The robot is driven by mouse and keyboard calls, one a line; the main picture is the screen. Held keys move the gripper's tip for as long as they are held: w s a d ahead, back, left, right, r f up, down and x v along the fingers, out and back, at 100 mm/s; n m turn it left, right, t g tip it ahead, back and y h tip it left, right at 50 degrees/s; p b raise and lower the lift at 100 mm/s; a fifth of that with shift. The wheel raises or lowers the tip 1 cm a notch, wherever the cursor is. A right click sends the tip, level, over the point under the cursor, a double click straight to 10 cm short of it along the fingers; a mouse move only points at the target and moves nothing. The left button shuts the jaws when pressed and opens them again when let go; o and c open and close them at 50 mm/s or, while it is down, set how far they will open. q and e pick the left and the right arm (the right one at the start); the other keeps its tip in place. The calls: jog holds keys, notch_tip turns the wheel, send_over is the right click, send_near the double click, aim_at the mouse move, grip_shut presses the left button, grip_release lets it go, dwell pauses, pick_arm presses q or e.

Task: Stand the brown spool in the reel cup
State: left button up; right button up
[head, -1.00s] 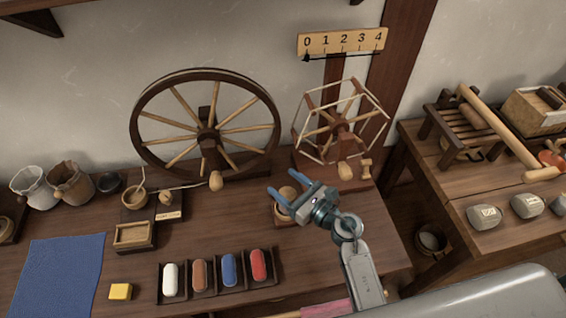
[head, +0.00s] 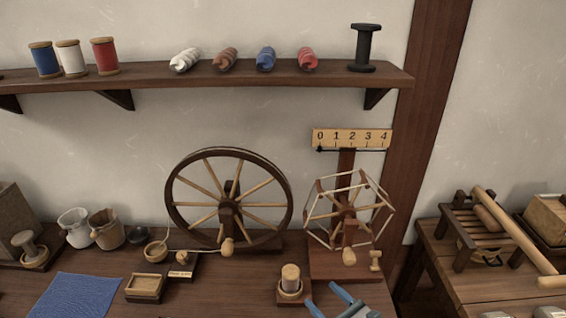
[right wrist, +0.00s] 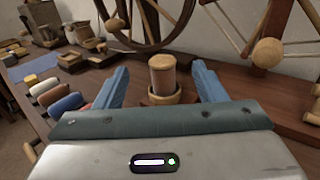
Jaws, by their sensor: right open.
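The brown spool (head: 290,274) stands upright in the reel cup (head: 289,296) on the bench, left of the reel's base. In the right wrist view the spool (right wrist: 162,73), with a pale wooden top, rises out of the round cup (right wrist: 158,98). My right gripper (head: 320,296) is open, at the lower right of the cup in the head view, with only its blue fingers showing. In the right wrist view the fingers appear on either side of the spool, with gaps between; the spool stands beyond the gripper body. My left gripper is not in view.
The reel (head: 347,212) stands just right of the cup and the spinning wheel (head: 230,200) behind left. A small tray (head: 144,288) and a blue cloth (head: 75,296) lie left. A wall shelf (head: 200,80) holds spools and yarn hanks. A second table (head: 480,283) is right.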

jog(key=s+d+r+m+t+h, duration=0.2)
jog(key=d+r+m+h, duration=0.1)
jog(key=d+m+h, duration=0.65)
jog(key=s+d+r+m+t+h, duration=0.1)
jog(key=d+r+m+t+h, duration=0.2)
jog(key=d+m, duration=0.65)
jog(key=s+d+f+m+g+h, duration=0.2)
jog(key=s+m+g, duration=0.2)
jog(key=m, duration=0.4)
jog(key=s+d+f+m+g+h, duration=0.25)
jog(key=s+m+g, duration=0.2)
jog(key=m, duration=0.35)
jog(key=s+a+f+m+g+y, duration=0.2)
jog(key=s+a+m+g+y, duration=0.15)
jog(key=s, duration=0.45)
jog(key=s+a+f+m+g+y, duration=0.2)
jog(key=s+a+f+m+g, duration=0.15)
jog(key=s, duration=0.35)
notch_tip(320, 180, down, 27)
jog(key=d+g, duration=0.2)
jog(key=d, duration=0.1)
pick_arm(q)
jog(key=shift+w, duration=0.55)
pick_arm(e)
jog(key=s+d+f, duration=0.1)
jog(key=s+f, duration=1.6)
jog(key=f, duration=0.4)
jog(key=shift+s+d+m+g, duration=0.15)
jog(key=shift+s+m+g, duration=0.15)
jog(key=shift+m+g, duration=0.15)
